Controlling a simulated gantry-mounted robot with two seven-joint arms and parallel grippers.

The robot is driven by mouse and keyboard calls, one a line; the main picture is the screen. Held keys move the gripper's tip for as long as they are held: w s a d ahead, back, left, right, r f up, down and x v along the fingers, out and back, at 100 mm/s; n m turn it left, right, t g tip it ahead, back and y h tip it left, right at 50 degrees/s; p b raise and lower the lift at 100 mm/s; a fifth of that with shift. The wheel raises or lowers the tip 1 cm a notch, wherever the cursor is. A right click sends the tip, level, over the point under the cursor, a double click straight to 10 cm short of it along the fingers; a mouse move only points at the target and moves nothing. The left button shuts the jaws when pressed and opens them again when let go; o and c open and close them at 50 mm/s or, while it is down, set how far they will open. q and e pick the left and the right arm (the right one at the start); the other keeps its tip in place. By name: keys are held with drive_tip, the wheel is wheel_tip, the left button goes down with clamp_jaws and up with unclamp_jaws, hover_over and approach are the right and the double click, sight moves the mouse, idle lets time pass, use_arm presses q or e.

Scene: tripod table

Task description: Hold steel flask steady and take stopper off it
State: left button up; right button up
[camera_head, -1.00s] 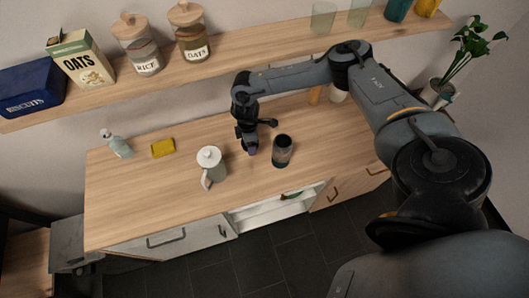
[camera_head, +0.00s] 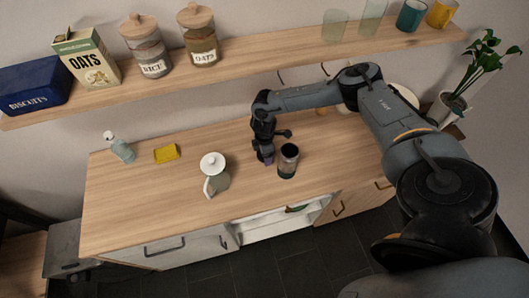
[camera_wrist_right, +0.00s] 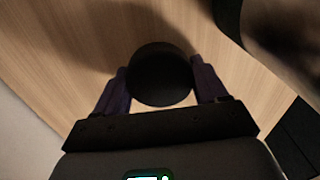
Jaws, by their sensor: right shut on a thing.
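The flask (camera_head: 288,162) is a dark, upright cylinder on the wooden counter, with a dark round top in the head view. My right gripper (camera_head: 266,156) points down just left of it; I cannot tell whether they touch. In the right wrist view my right gripper (camera_wrist_right: 160,85) is shut on a round black piece (camera_wrist_right: 160,72), which looks like the stopper. Its underside is hidden. A large blurred dark shape at the upper right of that view may be the flask. My left gripper is not in view.
A white-lidded jug (camera_head: 214,172) stands left of my right gripper. A yellow sponge (camera_head: 166,153) and a pale bottle (camera_head: 121,149) are further left. The shelf (camera_head: 285,55) above holds jars, boxes and cups. The counter's left front is clear.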

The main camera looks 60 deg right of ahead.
drive_tip(key=shift+f, duration=0.15)
drive_tip(key=o, duration=1.2)
drive_tip(key=shift+c, duration=0.2)
